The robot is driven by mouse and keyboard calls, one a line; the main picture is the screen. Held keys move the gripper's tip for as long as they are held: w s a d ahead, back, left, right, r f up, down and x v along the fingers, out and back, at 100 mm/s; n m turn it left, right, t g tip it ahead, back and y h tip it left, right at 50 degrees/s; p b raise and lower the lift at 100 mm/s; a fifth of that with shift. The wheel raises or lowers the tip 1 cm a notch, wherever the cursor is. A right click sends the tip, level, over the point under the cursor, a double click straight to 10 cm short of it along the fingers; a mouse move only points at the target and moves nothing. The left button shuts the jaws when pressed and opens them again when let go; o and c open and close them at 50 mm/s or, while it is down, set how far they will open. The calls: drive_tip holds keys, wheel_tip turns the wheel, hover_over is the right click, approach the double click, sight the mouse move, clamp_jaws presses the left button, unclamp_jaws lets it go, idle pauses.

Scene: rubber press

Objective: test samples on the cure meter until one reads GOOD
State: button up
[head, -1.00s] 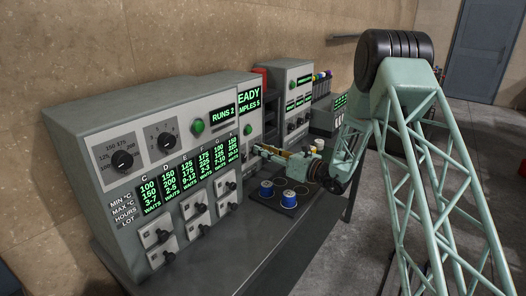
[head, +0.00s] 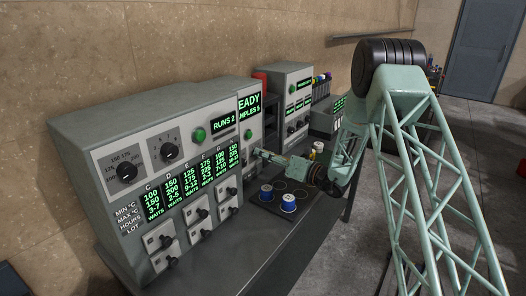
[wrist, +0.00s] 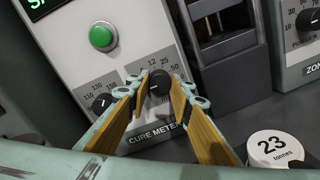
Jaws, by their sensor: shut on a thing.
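The cure meter (wrist: 150,137) is a light grey panel with a green button (wrist: 103,37) and two black dials. My gripper (wrist: 160,92) has its wood-faced fingers on either side of the right-hand dial knob (wrist: 159,82), shut on it. The left-hand dial (wrist: 101,103) has a temperature-like scale and is untouched. In the head view my gripper (head: 260,154) reaches the meter's front. The meter's display (head: 249,106) is partly cut off and shows "EADY" and "MPLES 5". Two blue-and-white sample pots (head: 288,202) stand on the dark tray with ring marks.
A grey console (head: 150,165) with two dials, a "RUNS 2" display and several lower switches stands left of the meter. A white round piece marked "23 tonnes" (wrist: 272,147) lies near my right finger. Another grey machine (head: 294,95) stands beyond.

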drive_tip(key=shift+m+p, duration=1.25)
drive_tip(key=shift+m, duration=0.25)
drive_tip(key=o, duration=0.8)
drive_tip(key=shift+o, duration=0.2)
drive_tip(key=shift+d, duration=0.15)
drive_tip(key=v, duration=1.1)
drive_tip(key=shift+s+d, duration=0.2)
drive_tip(key=shift+d, duration=0.15)
drive_tip(key=shift+r, duration=0.1)
